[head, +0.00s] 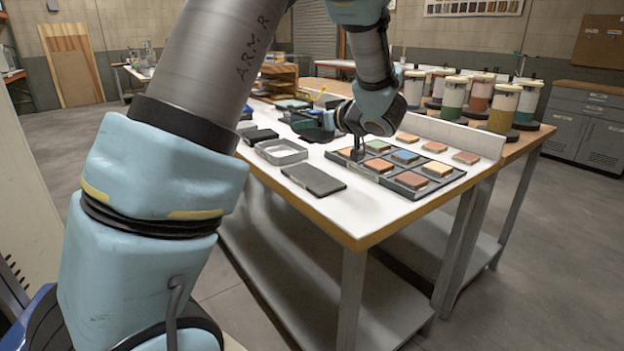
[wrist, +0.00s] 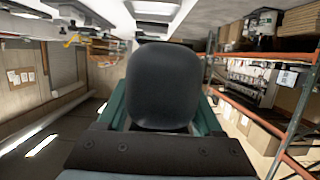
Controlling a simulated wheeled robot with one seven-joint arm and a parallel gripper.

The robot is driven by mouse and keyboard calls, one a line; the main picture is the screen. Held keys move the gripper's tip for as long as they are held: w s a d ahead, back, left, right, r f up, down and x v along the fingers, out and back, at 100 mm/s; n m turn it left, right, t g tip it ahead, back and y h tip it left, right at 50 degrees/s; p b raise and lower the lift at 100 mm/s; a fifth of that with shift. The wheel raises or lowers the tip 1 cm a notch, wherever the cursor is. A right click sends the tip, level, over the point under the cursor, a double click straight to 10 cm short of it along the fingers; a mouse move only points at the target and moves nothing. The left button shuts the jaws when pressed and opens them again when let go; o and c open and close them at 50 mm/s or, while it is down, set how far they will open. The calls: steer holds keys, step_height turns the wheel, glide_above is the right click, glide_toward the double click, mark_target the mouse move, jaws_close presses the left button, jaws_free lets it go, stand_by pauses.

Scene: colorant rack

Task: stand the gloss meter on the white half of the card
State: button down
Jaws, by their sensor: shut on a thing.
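My gripper (head: 305,123) is above the white-topped bench in the head view, left of the tile rack. In the wrist view my gripper's green fingers (wrist: 163,105) are shut on a dark, rounded block (wrist: 163,80), apparently the gloss meter. It fills the middle of that view, and its far side is hidden. In the head view the held block is small and dark and hard to separate from the fingers. I cannot pick out a card with a white half; a dark flat panel (head: 313,179) lies near the bench's front edge.
A grey open tray (head: 281,151) and dark flat items (head: 259,136) lie at the left. Several colorant canisters (head: 503,107) stand behind a low white ledge (head: 455,133). Bare bench top (head: 362,213) shows in front.

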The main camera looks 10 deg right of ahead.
steer(key=shift+f+p, duration=0.8)
steer(key=shift+f, duration=4)
steer(key=shift+f, duration=0.25)
steer(key=shift+c, duration=0.2)
jaws_free()
steer(key=shift+f+b, duration=0.1)
steer(key=shift+b, duration=0.55)
steer(key=v, duration=0.3)
steer(key=b+v, duration=0.1)
steer(key=v, duration=0.6)
steer(key=shift+r+b, duration=0.3)
steer(key=shift+b, duration=0.05)
steer(key=shift+s+d+r, duration=0.1)
steer(key=shift+s, duration=0.05)
steer(key=shift+s+d, duration=0.1)
steer(key=shift+d, duration=0.05)
